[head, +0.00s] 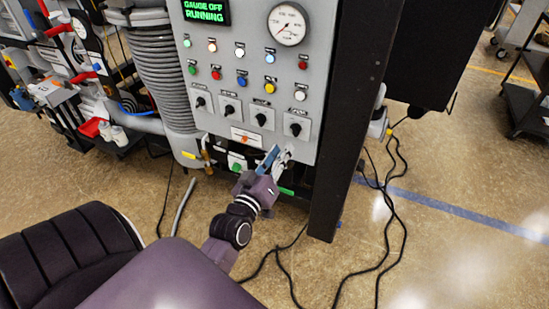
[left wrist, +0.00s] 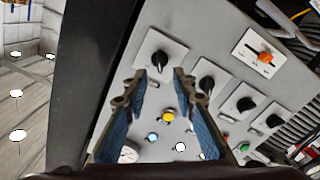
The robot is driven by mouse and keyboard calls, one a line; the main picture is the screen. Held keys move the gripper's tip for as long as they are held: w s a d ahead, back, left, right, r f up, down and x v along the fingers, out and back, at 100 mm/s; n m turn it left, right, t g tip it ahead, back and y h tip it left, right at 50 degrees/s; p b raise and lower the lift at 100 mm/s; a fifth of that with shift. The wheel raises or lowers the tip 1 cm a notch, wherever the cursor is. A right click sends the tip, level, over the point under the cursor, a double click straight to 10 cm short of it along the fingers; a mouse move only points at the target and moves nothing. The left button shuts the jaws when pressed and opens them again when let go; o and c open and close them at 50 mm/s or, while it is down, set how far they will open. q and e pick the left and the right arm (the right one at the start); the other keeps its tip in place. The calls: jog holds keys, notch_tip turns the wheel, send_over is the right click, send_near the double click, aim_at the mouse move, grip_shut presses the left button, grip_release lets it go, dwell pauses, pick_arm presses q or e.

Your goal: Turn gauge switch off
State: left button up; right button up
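The grey control panel (head: 225,60) has a row of black rotary switches; their labels are too small to read, so I cannot tell which is the gauge switch. My left gripper (head: 277,156) is open and empty, below the rightmost switch (head: 296,129). In the left wrist view, where the panel appears turned over, that switch (left wrist: 159,61) shows just beyond and between the spread blue fingers of my left gripper (left wrist: 160,79). Contact is not visible. My right gripper is not in view.
A round dial (head: 288,24) and several coloured buttons sit above the switches. An orange switch (head: 245,135) is below them. A dark post (head: 347,110) borders the panel on the right. Black cables (head: 390,205) lie on the floor, which is otherwise mostly clear at right.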

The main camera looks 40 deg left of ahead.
pick_arm(q)
jog(key=shift+v, duration=2.05)
jog(key=s+d+f+m+g+h+b, duration=0.1)
jog(key=d+f+m+g+h, duration=0.15)
jog(key=f, duration=1.05)
jog(key=s+d+f+m+g+h+b, duration=0.15)
jog(key=d+f, duration=0.25)
jog(key=f, duration=0.9)
jog(key=s+d+f+m+g, duration=0.15)
jog(key=s+f, duration=0.25)
jog(key=f, duration=0.4)
jog(key=s+d+f+g, duration=0.3)
jog(key=s+f, duration=0.1)
jog(key=f, duration=0.4)
pick_arm(e)
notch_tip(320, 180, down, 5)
jog(key=b, duration=0.3)
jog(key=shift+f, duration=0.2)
pick_arm(q)
jog(key=s+f+m+g, duration=0.3)
jog(key=s+f, duration=0.7)
jog(key=s, duration=0.5)
jog(key=s+f+m+g, duration=0.3)
jog(key=s+f+g, duration=0.2)
jog(key=s+f, duration=0.6)
jog(key=s, duration=0.3)
jog(key=shift+s+d, duration=0.2)
jog(key=shift+s, duration=0.15)
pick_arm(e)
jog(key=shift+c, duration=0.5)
